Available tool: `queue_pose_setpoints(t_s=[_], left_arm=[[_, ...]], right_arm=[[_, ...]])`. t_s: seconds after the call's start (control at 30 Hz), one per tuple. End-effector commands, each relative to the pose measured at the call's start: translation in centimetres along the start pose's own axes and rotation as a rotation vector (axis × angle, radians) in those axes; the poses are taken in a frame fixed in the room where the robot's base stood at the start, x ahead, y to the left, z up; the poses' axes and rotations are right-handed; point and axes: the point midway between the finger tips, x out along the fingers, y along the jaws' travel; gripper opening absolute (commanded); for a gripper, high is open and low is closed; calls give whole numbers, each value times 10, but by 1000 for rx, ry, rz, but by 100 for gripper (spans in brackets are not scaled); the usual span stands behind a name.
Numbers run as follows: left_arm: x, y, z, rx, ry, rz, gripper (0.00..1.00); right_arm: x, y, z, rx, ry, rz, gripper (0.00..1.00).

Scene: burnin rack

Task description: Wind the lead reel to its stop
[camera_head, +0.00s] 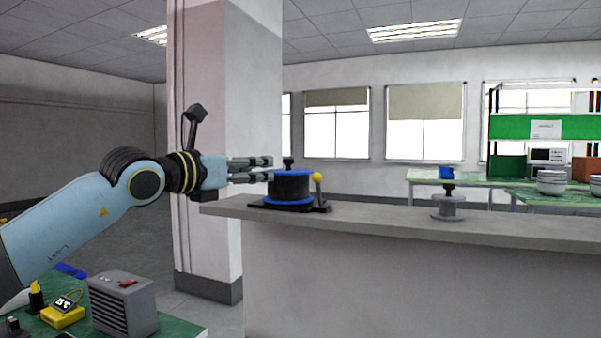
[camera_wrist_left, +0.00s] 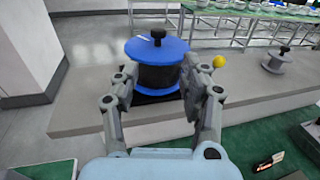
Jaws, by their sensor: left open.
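The lead reel (camera_head: 292,188) is a dark drum between blue flanges, with a black knob on top. It stands on a black base at the left end of a grey ledge. A yellow ball (camera_head: 318,177) shows at its right side; it also shows in the left wrist view (camera_wrist_left: 219,61). My left gripper (camera_head: 270,169) is level with the upper part of the reel, at its left. In the left wrist view the left gripper (camera_wrist_left: 158,98) is open, its fingers apart, with the reel (camera_wrist_left: 157,75) beyond and between them. I cannot tell whether they touch. My right gripper is not in view.
A smaller grey spool (camera_head: 448,205) with a black knob stands farther right on the ledge (camera_head: 390,220). The ledge between them is clear. A pillar (camera_head: 228,130) rises behind my left arm. A grey box (camera_head: 122,302) and a yellow device (camera_head: 62,313) sit on a green bench.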

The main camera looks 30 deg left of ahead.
Motion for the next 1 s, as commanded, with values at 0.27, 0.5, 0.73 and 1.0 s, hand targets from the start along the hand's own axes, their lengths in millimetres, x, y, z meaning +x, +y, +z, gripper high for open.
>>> queue_pose_setpoints(t_s=[0.27, 0.5, 0.73, 1.0], left_arm=[[10, 5, 11, 11, -26, 6, 45], [52, 4, 14, 5, -25, 4, 45], [93, 4, 13, 10, -23, 4, 45], [110, 4, 11, 13, -22, 3, 45]], right_arm=[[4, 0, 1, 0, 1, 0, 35], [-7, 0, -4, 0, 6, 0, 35], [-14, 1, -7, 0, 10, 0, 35], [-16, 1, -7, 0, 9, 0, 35]])
